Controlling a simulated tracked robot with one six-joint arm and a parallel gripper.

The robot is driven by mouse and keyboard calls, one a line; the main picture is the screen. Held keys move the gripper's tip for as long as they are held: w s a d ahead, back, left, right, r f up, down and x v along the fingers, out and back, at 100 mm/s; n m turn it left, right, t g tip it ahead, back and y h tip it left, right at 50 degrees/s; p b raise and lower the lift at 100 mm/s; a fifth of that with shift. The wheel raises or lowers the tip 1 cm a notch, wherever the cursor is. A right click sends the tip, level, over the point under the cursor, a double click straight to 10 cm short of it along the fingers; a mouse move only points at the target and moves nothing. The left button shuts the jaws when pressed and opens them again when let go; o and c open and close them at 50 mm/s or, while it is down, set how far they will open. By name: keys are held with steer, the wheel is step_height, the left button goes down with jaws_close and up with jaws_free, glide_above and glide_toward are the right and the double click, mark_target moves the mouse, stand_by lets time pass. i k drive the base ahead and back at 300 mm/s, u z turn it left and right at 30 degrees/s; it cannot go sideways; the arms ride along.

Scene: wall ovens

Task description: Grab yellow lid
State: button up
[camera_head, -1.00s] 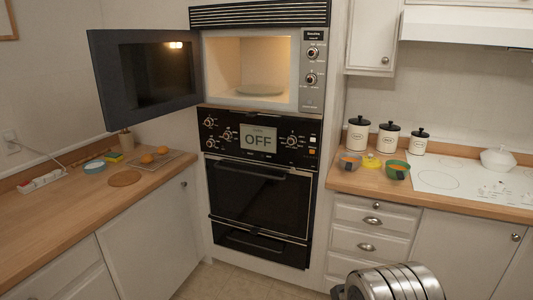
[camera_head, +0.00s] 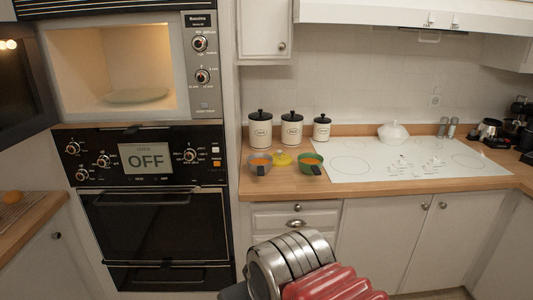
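The yellow lid (camera_head: 282,159) lies on the wooden counter to the right of the wall oven. Part of my arm, silver and red, shows at the bottom middle, below the counter front and well short of the lid. My gripper's fingers are not in view.
Several white canisters with black lids (camera_head: 291,130) stand behind the bowls. A white cooktop (camera_head: 420,160) with a white lidded pot (camera_head: 393,133) is to the right. The microwave (camera_head: 120,65) stands open above the oven (camera_head: 160,230). Drawers (camera_head: 295,221) lie below the counter.

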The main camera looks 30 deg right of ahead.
mark_target(281, 159)
steer(key=z, duration=0.15)
steer(key=i, duration=1.35)
steer(key=z, duration=0.15)
